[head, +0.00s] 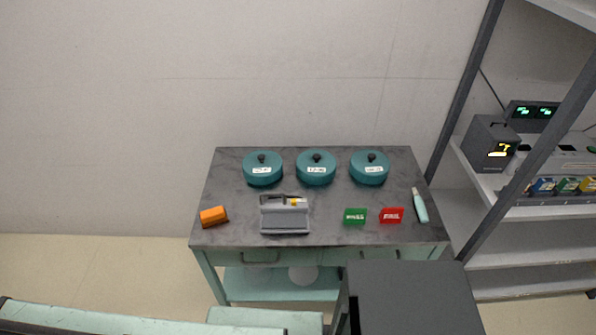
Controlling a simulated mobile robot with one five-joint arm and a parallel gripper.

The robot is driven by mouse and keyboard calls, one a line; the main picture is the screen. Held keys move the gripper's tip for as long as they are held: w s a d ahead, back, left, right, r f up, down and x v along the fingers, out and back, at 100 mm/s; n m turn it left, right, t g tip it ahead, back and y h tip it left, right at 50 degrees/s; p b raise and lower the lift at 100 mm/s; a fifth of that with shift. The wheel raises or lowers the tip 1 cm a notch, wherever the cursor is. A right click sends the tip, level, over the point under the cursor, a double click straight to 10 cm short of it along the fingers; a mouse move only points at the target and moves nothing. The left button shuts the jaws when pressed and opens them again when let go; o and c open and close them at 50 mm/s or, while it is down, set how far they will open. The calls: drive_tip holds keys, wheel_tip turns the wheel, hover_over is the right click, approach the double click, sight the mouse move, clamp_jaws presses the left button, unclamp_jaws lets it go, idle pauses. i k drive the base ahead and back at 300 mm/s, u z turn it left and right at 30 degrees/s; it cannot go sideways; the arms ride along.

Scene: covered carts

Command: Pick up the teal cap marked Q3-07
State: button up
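Three round teal caps with dark knobs stand in a row along the back of the grey table: a left one (262,174), a middle one (316,173) and a right one (369,172). Each has a white label on its front side. The label text is too small to read, so I cannot tell which one is marked Q3-07. All three rest upright and apart from one another. My gripper is not in view.
On the table (325,215) lie an orange block (214,217), a grey device (285,218), a green sign (355,216), a red sign (391,215) and a pale teal tool (420,206). A shelf rack (520,255) with instruments stands close on the right. A wall is behind.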

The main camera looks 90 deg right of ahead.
sight(263, 166)
drive_tip(key=k, duration=0.8)
drive_tip(key=z, duration=4.25)
drive_tip(key=k, duration=2.25)
drive_tip(key=u, duration=0.95)
drive_tip(key=i, duration=1)
drive_tip(key=z, duration=0.05)
